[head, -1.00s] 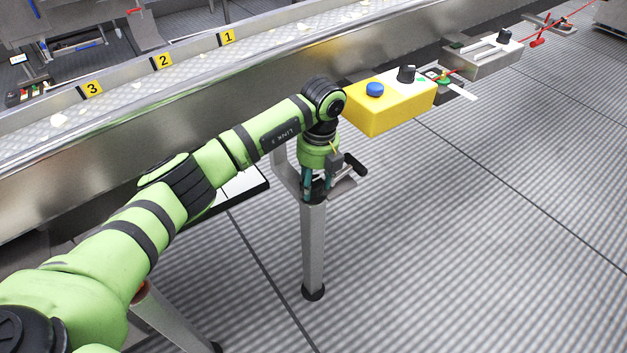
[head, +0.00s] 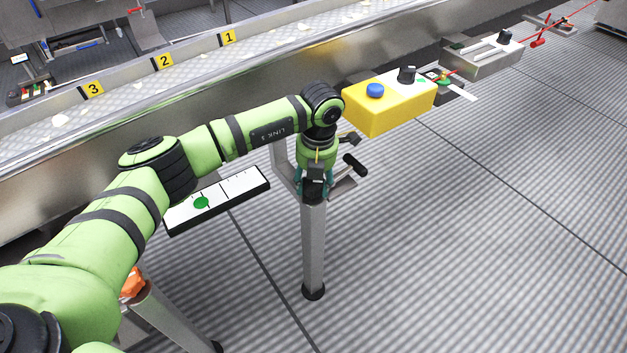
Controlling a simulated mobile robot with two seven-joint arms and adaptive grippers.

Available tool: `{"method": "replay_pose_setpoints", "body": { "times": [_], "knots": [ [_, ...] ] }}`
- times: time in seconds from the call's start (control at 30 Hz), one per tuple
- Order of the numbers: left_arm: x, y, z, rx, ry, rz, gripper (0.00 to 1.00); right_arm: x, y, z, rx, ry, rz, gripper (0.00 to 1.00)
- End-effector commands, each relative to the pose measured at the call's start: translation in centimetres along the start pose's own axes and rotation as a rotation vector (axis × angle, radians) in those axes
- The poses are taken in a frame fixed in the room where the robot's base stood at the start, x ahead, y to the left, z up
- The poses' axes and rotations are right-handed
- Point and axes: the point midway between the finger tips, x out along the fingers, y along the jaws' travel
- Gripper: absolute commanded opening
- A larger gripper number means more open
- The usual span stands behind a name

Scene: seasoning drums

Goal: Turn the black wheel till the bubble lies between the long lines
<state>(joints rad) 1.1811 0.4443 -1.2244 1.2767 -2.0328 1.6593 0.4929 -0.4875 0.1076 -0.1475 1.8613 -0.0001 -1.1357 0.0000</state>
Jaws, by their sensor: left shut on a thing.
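The white gauge plate (head: 240,187) with a black frame hangs beside the conveyor, left of a steel leg. Its green bubble (head: 201,203) sits in the left half, near a black line; which lines are the long ones is too small to tell. My left gripper (head: 313,184) points down over the top of the leg, its fingers shut around the black wheel (head: 313,194). The wheel is mostly hidden by the gripper. A black crank handle (head: 355,165) sticks out just right of it. My right gripper is not in view.
A yellow box (head: 378,117) with a blue button and a black knob is close right of my wrist. The steel conveyor (head: 290,65) runs behind. A grey slotted box (head: 485,58) is farther right. The floor at the front right is clear.

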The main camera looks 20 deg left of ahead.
Motion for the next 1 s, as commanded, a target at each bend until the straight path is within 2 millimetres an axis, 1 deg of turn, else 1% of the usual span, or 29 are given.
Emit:
{"method": "replay_pose_setpoints", "body": {
  "times": [0.03, 0.2, 0.5, 0.7, 1.0],
  "knots": [
    [0.6, -0.2, -0.6, 0.052, 0.016, -0.003, 0.18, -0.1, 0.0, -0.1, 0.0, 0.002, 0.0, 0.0],
    [0.6, -0.1, -0.6, 0.202, 0.004, -0.004, 0.18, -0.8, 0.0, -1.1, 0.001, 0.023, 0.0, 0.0],
    [0.6, 0.0, -0.7, 0.409, -0.011, -0.006, 0.18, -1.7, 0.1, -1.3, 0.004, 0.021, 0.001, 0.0],
    [0.6, 0.0, -0.7, 0.49, -0.017, -0.007, 0.18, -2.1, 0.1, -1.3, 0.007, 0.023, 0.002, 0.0],
    [0.6, 0.1, -0.7, 0.53, -0.02, -0.008, 0.18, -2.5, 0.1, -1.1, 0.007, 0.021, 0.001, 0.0]
  ]
}}
